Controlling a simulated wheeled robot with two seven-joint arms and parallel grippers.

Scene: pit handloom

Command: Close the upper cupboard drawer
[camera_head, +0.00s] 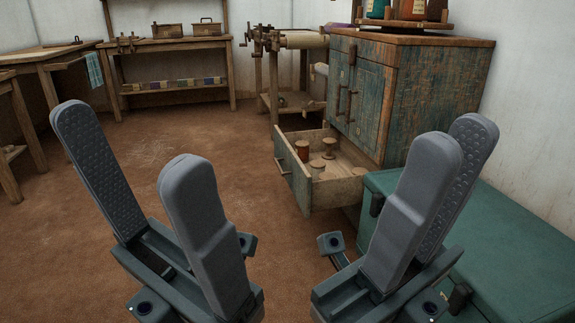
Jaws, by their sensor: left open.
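The worn green wooden cupboard (425,90) stands right of centre. A drawer (297,178) below its doors is pulled well out toward the left. The drawer's front is weathered green, with a dark handle (280,166). Several wooden spools (317,165) stand inside it, and one bears reddish-brown thread (302,150). Whether another drawer lies below is hidden. My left gripper (128,140) is open and empty, left of the drawer and nearer the camera. My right gripper (458,138) is open and empty, in front of the cupboard's lower right side. Neither appears to touch the drawer.
A green chest (510,245) stands at the right beside the cupboard, partly behind my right gripper. Jars (412,10) stand on a rack on the cupboard top. A loom frame (272,75) is behind the drawer. Benches line the left and back. The brown floor left of the drawer is clear.

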